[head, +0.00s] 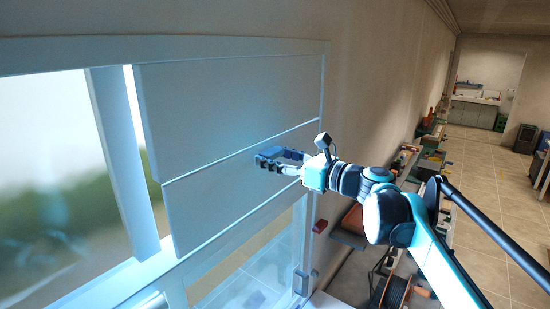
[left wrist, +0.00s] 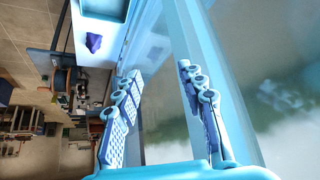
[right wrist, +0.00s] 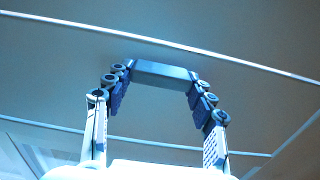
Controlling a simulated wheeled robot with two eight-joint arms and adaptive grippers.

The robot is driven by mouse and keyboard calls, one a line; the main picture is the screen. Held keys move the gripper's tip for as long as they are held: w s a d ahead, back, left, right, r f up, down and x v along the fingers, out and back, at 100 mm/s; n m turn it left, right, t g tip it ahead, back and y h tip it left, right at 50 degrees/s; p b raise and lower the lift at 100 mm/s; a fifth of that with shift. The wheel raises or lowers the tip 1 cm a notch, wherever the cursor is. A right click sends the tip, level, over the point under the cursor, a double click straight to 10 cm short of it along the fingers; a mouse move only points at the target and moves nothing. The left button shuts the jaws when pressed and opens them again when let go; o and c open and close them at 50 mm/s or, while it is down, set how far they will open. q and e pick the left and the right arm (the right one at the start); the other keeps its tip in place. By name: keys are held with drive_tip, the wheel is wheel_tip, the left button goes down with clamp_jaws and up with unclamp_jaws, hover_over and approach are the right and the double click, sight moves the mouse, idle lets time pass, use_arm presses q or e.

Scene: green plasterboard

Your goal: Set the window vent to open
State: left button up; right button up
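The window vent shows in the head view as two wide grey panels, upper (head: 235,100) and lower (head: 225,200), in a pale blue frame. My right gripper (head: 262,160) is at the lower panel, near its top edge. In the right wrist view a short grey bar (right wrist: 165,74), apparently a handle on the panel, spans the gap between the fingertips of the right gripper (right wrist: 162,80). The fingers are wide apart; whether they touch the bar's ends is unclear. My left gripper (left wrist: 158,70) is open and empty beside a pale blue window post (left wrist: 205,70); it is outside the head view.
Glass (head: 45,190) fills the left of the window. A lower glazed part (head: 250,280) with a dark handle (head: 303,282) lies under the panels. Cluttered shelves (head: 410,160) run along the wall at right. The tiled floor (head: 485,165) is mostly clear.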

drive_tip(key=shift+s+d+f, duration=0.1)
drive_tip(key=shift+f, duration=0.15)
idle(0.3)
drive_tip(key=shift+s+d+f+b, duration=0.4)
drive_tip(key=shift+s+d+b, duration=0.15)
drive_tip(key=shift+d, duration=0.25)
drive_tip(key=shift+s+d+f+b, duration=0.45)
drive_tip(key=shift+s+d+f, duration=0.25)
drive_tip(key=shift+d, duration=0.1)
drive_tip(key=shift+s+d+f+b, duration=0.4)
drive_tip(key=shift+s+d+f, duration=0.2)
drive_tip(key=shift+d, duration=0.2)
drive_tip(key=o, duration=1.7)
drive_tip(key=shift+w, duration=0.1)
drive_tip(key=shift+w+a, duration=0.1)
drive_tip(key=shift+a, duration=0.1)
